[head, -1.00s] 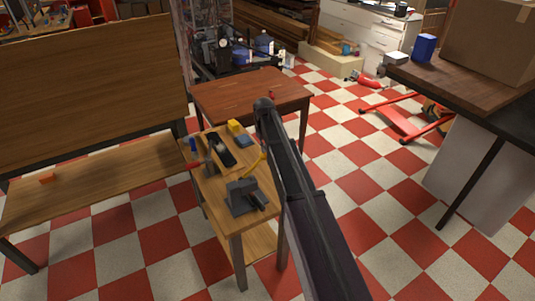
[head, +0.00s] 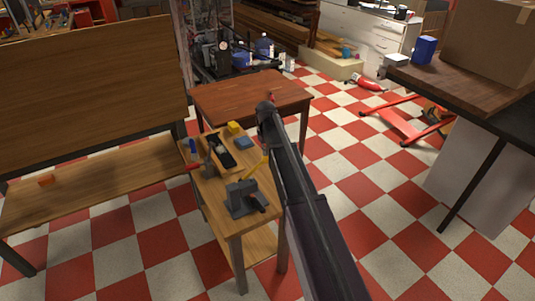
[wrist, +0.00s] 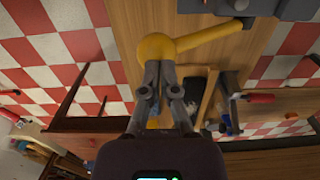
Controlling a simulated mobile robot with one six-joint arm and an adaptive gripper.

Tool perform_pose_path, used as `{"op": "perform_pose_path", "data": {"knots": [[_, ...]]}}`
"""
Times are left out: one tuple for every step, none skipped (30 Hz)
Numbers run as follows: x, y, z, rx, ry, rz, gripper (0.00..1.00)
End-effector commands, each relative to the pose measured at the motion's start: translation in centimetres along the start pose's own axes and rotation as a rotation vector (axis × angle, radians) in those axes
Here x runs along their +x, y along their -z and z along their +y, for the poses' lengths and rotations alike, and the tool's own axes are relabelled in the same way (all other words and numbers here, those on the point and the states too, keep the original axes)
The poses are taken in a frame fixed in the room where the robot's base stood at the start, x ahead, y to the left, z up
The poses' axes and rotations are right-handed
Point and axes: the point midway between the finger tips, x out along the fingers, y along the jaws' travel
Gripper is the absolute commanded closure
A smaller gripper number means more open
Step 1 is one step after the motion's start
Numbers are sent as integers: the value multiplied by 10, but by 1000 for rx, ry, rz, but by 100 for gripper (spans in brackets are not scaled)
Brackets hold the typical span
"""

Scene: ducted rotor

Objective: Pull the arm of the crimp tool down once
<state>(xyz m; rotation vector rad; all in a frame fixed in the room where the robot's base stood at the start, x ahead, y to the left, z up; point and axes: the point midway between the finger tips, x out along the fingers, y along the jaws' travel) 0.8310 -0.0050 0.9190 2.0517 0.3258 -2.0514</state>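The crimp tool (head: 243,197) is a dark grey device on the near end of a small wooden table. Its yellow arm (head: 254,170) slants up from the body toward the far right, its end partly hidden behind my arm. In the wrist view the yellow arm (wrist: 210,37) ends in a round yellow knob (wrist: 156,47), and the grey tool body (wrist: 265,8) is at the top edge. My gripper (wrist: 160,68) has its fingertips close together right at the knob, overlapping its edge in the picture. Nothing shows between them. Whether they touch the knob is unclear.
A yellow block (head: 233,127), a blue box (head: 244,143) and a tray (head: 213,163) with a black item sit farther along the small table (head: 212,190). A reddish table (head: 240,92) stands behind it. A wooden bench (head: 95,185) is at left.

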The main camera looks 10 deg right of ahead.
Motion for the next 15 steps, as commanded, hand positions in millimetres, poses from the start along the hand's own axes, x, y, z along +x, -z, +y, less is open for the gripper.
{"op": "perform_pose_path", "data": {"knots": [[1,0,0,0,0,0,100],[2,0,1,0,0,0,100],[3,0,1,0,0,0,100],[4,0,2,0,0,0,100],[5,0,2,0,0,0,100],[7,0,3,0,0,0,100],[8,0,4,0,0,0,100],[10,0,4,0,0,0,100],[12,0,5,0,1,0,100],[13,0,6,0,1,0,100],[14,0,7,0,1,0,100],[15,0,7,0,1,0,100],[16,0,8,0,1,0,100],[16,0,8,0,1,0,100],[16,0,9,0,1,0,100]]}}
